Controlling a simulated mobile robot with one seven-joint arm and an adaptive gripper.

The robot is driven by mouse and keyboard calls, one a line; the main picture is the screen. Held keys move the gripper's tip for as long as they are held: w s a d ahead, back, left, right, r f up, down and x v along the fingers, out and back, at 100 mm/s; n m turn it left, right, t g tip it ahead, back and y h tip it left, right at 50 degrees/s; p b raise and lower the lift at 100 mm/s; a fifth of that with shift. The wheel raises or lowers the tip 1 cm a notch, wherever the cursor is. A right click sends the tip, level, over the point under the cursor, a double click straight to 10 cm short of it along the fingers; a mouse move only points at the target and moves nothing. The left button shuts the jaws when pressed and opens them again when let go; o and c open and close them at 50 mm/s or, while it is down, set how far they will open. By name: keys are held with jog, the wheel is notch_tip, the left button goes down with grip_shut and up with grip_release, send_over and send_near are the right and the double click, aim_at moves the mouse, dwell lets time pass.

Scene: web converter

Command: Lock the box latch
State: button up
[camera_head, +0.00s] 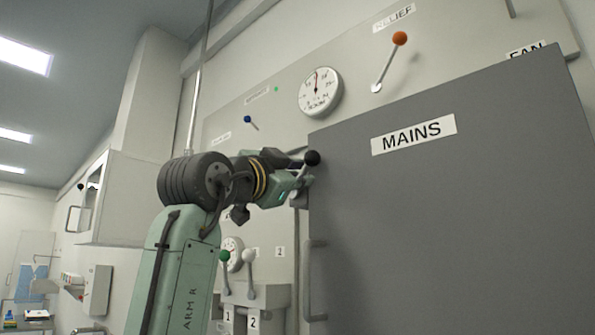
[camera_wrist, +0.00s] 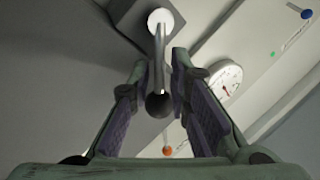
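The grey box (camera_head: 430,220) carries a MAINS label, and its large front face fills the right of the head view. A latch lever with a black ball knob (camera_head: 312,158) sits at the box's upper left edge. In the wrist view the lever's shiny shaft runs from a pale round pivot to the dark knob (camera_wrist: 158,104), which points towards the camera. My gripper (camera_head: 300,178) is at the knob. In the wrist view my gripper (camera_wrist: 162,62) has its fingers apart, one on each side of the lever. I see gaps beside the shaft; contact at the knob is unclear.
A vertical handle (camera_head: 315,280) stands out from the box's left side. The wall panel behind has a round gauge (camera_head: 320,92), an orange-knobbed lever (camera_head: 399,39) and a blue-knobbed lever (camera_head: 248,119). Green and white knobbed levers (camera_head: 249,256) stand below my arm.

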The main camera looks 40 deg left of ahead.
jog(key=shift+c, duration=0.4)
grip_shut()
